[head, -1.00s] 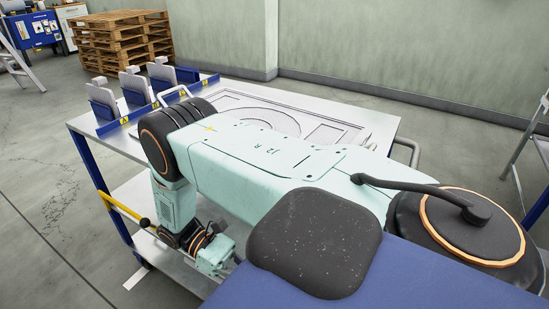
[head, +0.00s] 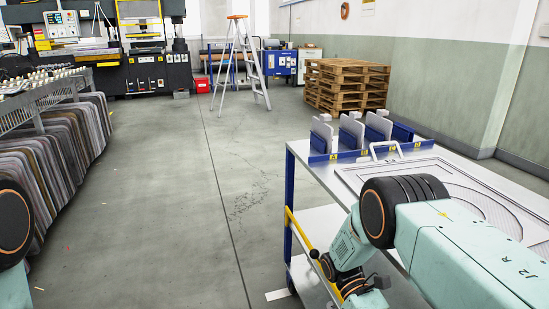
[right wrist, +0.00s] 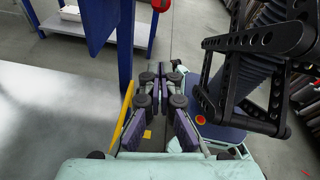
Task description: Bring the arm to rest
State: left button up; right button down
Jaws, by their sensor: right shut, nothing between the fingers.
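My right arm (head: 460,250) is pale green with a black ringed joint. It reaches over the near side of a trolley (head: 440,147) and bends down beside its yellow rail. In the right wrist view my right gripper (right wrist: 164,82) is shut and empty, its dark fingers together. It hangs beside the trolley's blue post and yellow rail; I cannot tell whether it touches them. In the head view the forearm and the lower frame edge leave its fingertips unclear. Part of my left arm (head: 12,225) shows at the left edge; its gripper is out of view.
The trolley has a lower shelf (head: 325,222) and upright grey plates (head: 350,131) in a blue rack on top. A long rack of hanging sheets (head: 50,150) stands at left. A stepladder (head: 243,65) and pallets (head: 345,85) stand behind. The floor between is clear.

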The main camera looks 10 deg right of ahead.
jog(key=s+a+f+m+t+y, duration=0.1)
jog(key=a+f+t, duration=0.1)
jog(key=f+t, duration=0.5)
jog(key=s+a+f+m+t+y, duration=0.1)
jog(key=s+a+f+t, duration=0.15)
jog(key=f, duration=0.85)
jog(key=s+a+r+m+t, duration=0.1)
jog(key=s+a+r+t, duration=0.1)
jog(key=s+r+t, duration=0.3)
jog(key=s+r, duration=0.2)
jog(key=s, duration=0.2)
jog(key=shift+s+a+r+m+t, duration=0.3)
jog(key=shift+a+r+m+t, duration=0.05)
jog(key=shift+m, duration=0.05)
jog(key=shift+s, duration=0.15)
